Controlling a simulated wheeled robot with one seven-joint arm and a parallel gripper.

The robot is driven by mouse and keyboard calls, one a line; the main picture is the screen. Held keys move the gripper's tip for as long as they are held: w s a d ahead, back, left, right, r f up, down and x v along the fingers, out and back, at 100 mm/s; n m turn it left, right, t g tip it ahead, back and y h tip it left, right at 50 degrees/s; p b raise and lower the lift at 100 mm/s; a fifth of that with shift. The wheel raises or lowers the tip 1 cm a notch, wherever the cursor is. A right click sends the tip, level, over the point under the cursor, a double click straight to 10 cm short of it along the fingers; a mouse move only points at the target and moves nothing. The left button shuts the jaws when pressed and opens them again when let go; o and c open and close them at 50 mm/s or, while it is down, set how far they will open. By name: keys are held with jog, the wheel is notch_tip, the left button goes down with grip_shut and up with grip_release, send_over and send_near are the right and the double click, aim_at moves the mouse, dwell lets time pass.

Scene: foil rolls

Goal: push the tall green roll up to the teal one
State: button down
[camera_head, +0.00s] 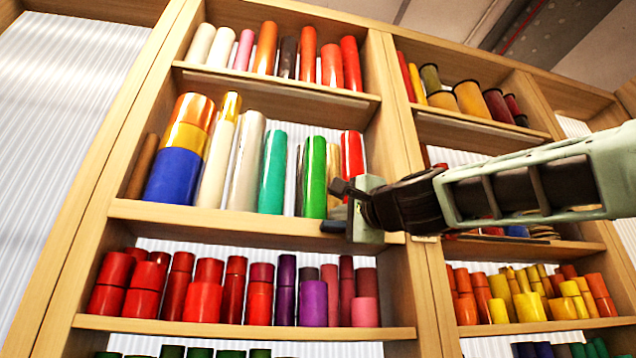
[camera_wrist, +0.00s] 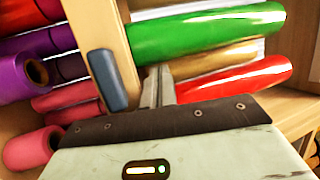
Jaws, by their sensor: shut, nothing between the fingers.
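The tall green roll (camera_head: 314,178) stands upright on the middle shelf in the head view. The teal roll (camera_head: 272,172) stands to its left, with a narrow gap between them. My gripper (camera_head: 335,207) is at the shelf front, just right of the green roll's lower part, shut and empty. In the wrist view the green roll (camera_wrist: 205,32) lies across the top, beyond the fingers (camera_wrist: 135,85). I cannot tell whether a finger touches it.
A gold roll (camera_wrist: 215,60) and a red roll (camera_head: 352,155) stand right of the green one, close behind my gripper. A silver roll (camera_head: 247,160) stands left of the teal one. The shelf board (camera_head: 200,217) runs below. Red and purple rolls (camera_head: 314,302) fill the shelf underneath.

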jog(key=shift+s+a+r, duration=0.1)
jog(key=shift+s+a, duration=0.15)
jog(key=shift+s, duration=0.4)
jog(key=shift+s+d, duration=0.3)
jog(key=shift+d, duration=0.05)
jog(key=shift+s+d+b, duration=0.2)
jog(key=shift+s, duration=0.3)
jog(key=shift+s+d+b, duration=0.15)
jog(key=shift+s+d, duration=0.05)
jog(key=shift+s, duration=0.25)
jog(key=b+v, duration=0.3)
jog(key=v, duration=0.2)
